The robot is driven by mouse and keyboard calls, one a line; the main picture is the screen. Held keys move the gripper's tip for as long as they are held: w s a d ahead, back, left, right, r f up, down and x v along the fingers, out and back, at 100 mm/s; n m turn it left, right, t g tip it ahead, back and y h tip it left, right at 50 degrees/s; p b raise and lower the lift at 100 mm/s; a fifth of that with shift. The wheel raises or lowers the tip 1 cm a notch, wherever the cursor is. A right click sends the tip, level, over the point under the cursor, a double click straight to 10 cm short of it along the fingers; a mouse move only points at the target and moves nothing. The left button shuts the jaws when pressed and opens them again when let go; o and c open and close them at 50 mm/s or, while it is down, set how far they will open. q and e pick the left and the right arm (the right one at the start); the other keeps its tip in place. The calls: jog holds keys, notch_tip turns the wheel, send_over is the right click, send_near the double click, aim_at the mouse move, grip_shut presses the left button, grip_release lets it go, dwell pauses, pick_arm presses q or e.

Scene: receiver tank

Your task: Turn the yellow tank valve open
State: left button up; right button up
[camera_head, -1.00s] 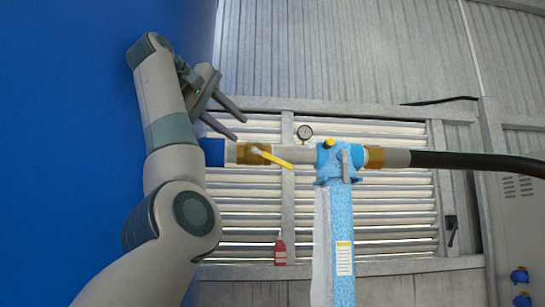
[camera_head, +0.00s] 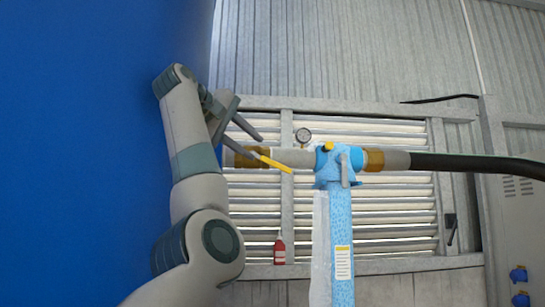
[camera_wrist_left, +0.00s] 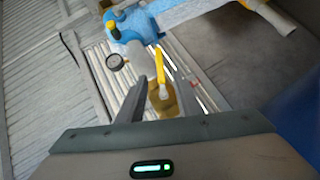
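The yellow valve handle (camera_head: 276,163) slants down to the right from the brass valve body (camera_head: 246,161) on the pipe left of the blue fitting. My left gripper (camera_head: 259,148) is open, its two fingers reaching right to the valve, with the lower finger overlapping the handle's left end in the head view. In the left wrist view the yellow handle (camera_wrist_left: 161,66) and brass body (camera_wrist_left: 165,101) appear between the spread fingers of the gripper (camera_wrist_left: 160,79). The fingers are not closed on the handle; whether one touches it I cannot tell. My right gripper is not in view.
A blue fitting (camera_head: 337,161) tops a blue-wrapped post (camera_head: 342,215). A gauge (camera_head: 303,135) stands above the pipe. A black hose (camera_head: 460,162) runs right. The blue tank wall (camera_head: 80,150) fills the left. A red bottle (camera_head: 279,250) is below, by the slatted panel.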

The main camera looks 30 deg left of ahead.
aim_at(277, 165)
pick_arm(q)
jog(key=p+x, duration=0.5)
jog(key=x, duration=0.5)
jog(key=shift+w, duration=0.25)
jog(key=shift+c, duration=0.3)
grip_shut()
